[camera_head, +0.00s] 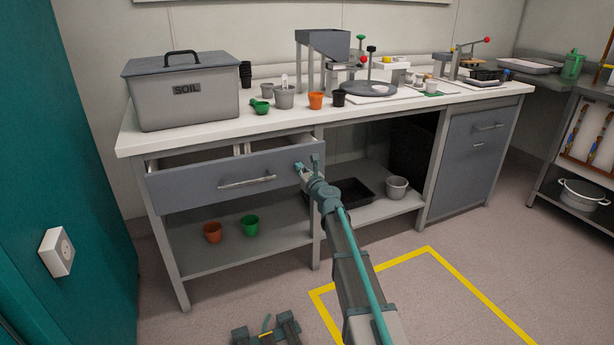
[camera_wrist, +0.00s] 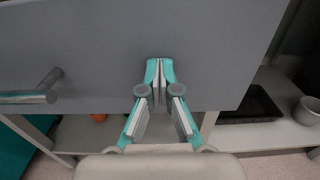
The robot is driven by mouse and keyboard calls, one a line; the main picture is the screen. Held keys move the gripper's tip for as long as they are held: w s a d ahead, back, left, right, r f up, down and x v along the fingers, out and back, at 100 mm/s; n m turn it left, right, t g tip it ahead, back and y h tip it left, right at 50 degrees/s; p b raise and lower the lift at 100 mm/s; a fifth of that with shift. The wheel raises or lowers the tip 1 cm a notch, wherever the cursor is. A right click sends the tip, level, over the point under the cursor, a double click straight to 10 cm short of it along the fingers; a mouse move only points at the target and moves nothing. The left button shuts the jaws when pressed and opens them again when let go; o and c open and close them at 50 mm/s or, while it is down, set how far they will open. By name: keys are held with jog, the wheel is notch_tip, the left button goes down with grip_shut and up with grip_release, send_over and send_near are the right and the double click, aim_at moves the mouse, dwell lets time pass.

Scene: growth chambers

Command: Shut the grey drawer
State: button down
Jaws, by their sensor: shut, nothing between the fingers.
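The grey drawer (camera_head: 223,182) is under the left part of the white-topped bench and stands partly open, its inside showing behind the front panel. Its bar handle (camera_head: 247,181) is on the middle of the front. My gripper (camera_head: 308,162) is shut and empty at the right end of the drawer front, to the right of the handle. In the wrist view my closed fingertips (camera_wrist: 160,64) point at the grey front panel (camera_wrist: 90,45), with the handle (camera_wrist: 30,95) at the left. I cannot tell whether the fingertips touch the panel.
A soil bin (camera_head: 182,90), pots and tools stand on the bench top (camera_head: 240,122). An orange pot (camera_head: 213,232) and a green pot (camera_head: 250,226) are on the shelf below the drawer. A black tray (camera_head: 352,191) and a grey pot (camera_head: 396,188) sit on the shelf to the right.

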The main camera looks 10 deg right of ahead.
jog(key=x, duration=0.9)
jog(key=shift+w+a, duration=0.1)
jog(key=shift+w, duration=0.55)
jog(key=shift+w+r, duration=0.1)
